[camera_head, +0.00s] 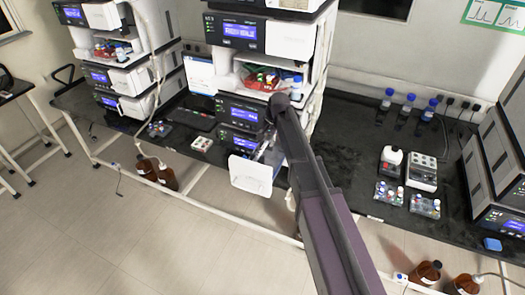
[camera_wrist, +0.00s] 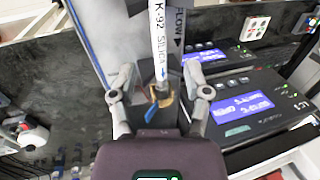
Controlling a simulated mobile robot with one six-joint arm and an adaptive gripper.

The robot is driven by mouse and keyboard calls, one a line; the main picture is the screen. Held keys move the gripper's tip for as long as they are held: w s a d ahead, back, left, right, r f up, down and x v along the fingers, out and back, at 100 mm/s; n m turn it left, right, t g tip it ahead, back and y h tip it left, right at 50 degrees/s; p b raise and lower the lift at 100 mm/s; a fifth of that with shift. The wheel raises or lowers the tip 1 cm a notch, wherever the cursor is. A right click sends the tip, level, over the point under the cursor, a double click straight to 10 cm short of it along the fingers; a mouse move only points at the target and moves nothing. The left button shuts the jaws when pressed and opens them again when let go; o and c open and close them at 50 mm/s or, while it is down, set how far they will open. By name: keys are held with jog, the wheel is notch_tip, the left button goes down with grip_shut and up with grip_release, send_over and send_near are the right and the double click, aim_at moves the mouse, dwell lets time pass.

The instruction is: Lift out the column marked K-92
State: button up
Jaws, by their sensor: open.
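The column marked K-92 (camera_wrist: 159,38) shows in the wrist view as a slim tube with a white label reading "K-92 SILICA". A "FLOW" arrow marking (camera_wrist: 181,32) runs beside that text. A brass-coloured fitting (camera_wrist: 161,97) sits at the column's near end. My gripper (camera_wrist: 160,78) is open, with one finger on each side of the column. I cannot tell whether either finger touches it. In the head view my gripper (camera_head: 266,147) is small and partly hidden by my arm, at the middle stack above a white open panel (camera_head: 250,176).
The middle instrument stack (camera_head: 238,110) has a tray of small bottles (camera_head: 262,80) above my gripper. Another stack (camera_head: 118,75) stands left. Blue-capped bottles (camera_head: 407,108), vial racks (camera_head: 424,206) and a grey box (camera_head: 422,171) occupy the right bench. Brown bottles (camera_head: 146,168) stand on the floor.

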aim_at(263, 149)
jog(key=shift+b+x, duration=2.3)
jog(key=shift+x, duration=0.2)
jog(key=shift+w+d, duration=0.1)
jog(key=shift+w, duration=0.05)
grip_shut()
